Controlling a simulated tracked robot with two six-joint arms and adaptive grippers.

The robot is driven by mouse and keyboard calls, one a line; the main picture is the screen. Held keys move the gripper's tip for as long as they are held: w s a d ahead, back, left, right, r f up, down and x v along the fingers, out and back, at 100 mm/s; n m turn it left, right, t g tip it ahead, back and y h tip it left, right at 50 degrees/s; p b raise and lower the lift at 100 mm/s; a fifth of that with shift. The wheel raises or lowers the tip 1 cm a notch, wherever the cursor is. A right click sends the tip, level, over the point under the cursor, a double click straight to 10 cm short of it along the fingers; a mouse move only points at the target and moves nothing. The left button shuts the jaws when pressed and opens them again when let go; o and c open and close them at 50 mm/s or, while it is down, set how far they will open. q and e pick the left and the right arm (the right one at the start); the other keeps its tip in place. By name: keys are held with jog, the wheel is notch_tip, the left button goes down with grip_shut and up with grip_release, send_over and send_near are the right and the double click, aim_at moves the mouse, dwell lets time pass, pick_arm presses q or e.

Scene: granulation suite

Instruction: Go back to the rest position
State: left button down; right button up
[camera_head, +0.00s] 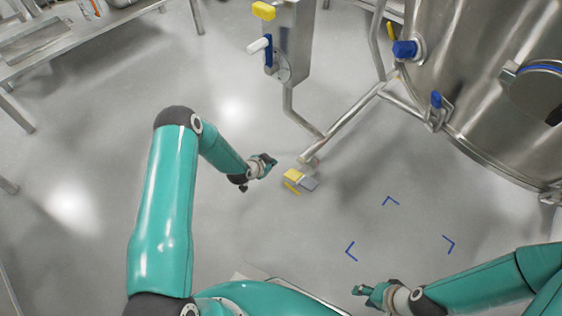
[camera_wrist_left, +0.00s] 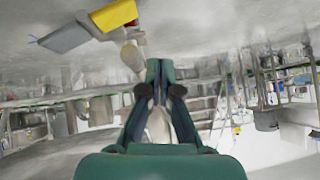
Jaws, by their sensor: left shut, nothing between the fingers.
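My left gripper (camera_head: 269,161) is held out over the floor left of a yellow and grey floor pedal (camera_head: 293,175). In the left wrist view its fingers (camera_wrist_left: 160,68) are together, with nothing between them. My right gripper (camera_head: 361,290) is at the bottom right, low in the head view. Its fingers are too small to tell whether they are open or shut, and no object shows in them.
A large steel vessel (camera_head: 480,90) fills the upper right. A steel table (camera_head: 70,38) is at the upper left. Blue corner marks (camera_head: 390,201) lie on clear floor.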

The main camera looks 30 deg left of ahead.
pick_arm(q)
jog(key=d+r+m+h, duration=0.1)
jog(key=d+r, duration=0.4)
jog(key=d, duration=0.1)
jog(key=s+d+g+h, duration=0.1)
jog(key=s+d+g, duration=0.2)
jog(key=s+d, duration=0.5)
jog(key=s+d+r+n+g, duration=0.1)
jog(key=s+d+n+g, duration=0.2)
jog(key=s, duration=0.7)
jog(key=s+d+n+g, duration=0.2)
jog(key=s+n, duration=0.1)
jog(key=s, duration=0.7)
notch_tip(320, 180, up, 34)
jog(key=n+h+p, duration=0.1)
jog(key=p, duration=3.3)
jog(key=shift+s+r+g, duration=0.2)
jog(key=shift+s+g, duration=0.1)
jog(key=shift+s, duration=0.15)
